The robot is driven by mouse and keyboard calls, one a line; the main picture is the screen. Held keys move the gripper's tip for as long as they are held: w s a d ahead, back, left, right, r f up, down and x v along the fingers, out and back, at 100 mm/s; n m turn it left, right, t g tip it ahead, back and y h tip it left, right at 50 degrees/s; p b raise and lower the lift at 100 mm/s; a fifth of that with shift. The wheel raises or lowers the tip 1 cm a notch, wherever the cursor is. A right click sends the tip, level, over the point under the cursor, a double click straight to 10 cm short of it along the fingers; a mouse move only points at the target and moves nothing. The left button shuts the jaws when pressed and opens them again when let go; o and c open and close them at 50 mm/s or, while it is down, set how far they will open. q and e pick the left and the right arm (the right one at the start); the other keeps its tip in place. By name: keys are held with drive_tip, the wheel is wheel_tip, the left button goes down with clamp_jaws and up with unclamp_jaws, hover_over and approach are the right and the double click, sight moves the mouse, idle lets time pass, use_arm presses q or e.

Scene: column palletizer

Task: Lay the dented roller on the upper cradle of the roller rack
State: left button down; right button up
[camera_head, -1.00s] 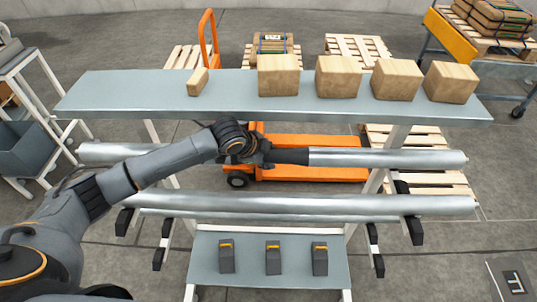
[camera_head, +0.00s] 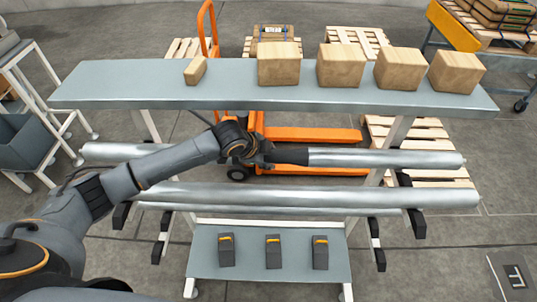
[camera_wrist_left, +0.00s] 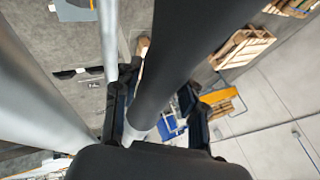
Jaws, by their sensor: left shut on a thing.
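My left gripper (camera_head: 268,152) is shut on a long silver roller (camera_head: 385,159) around its dark middle part. In the left wrist view the dark part (camera_wrist_left: 190,55) runs between the two fingers (camera_wrist_left: 158,115). I cannot make out a dent on it. The held roller appears behind the front roller in the head view, level from left to right. The roller rack has white uprights (camera_head: 377,178) and black cradle arms (camera_head: 414,222). A silver roller (camera_head: 320,195) lies across its front, with another (camera_head: 280,210) partly hidden just below. Whether the held roller touches a cradle is unclear. My right gripper is not in view.
A grey shelf (camera_head: 220,90) with several cardboard boxes (camera_head: 340,66) stands behind the held roller. An orange pallet truck (camera_head: 310,134) is beyond it. A low grey shelf (camera_head: 250,262) holds 3 dark blocks (camera_head: 273,250).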

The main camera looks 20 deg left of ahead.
use_arm(q)
drive_tip(key=shift+w+r, duration=0.1)
drive_tip(key=shift+r, duration=0.15)
drive_tip(key=c, duration=0.7)
unclamp_jaws()
drive_tip(key=shift+f, duration=0.1)
drive_tip(key=shift+s+f, duration=0.2)
drive_tip(key=shift+s, duration=0.05)
drive_tip(key=v, duration=1.2)
drive_tip(key=shift+w+r, duration=0.1)
drive_tip(key=shift+r, duration=0.15)
drive_tip(key=shift+f, duration=0.1)
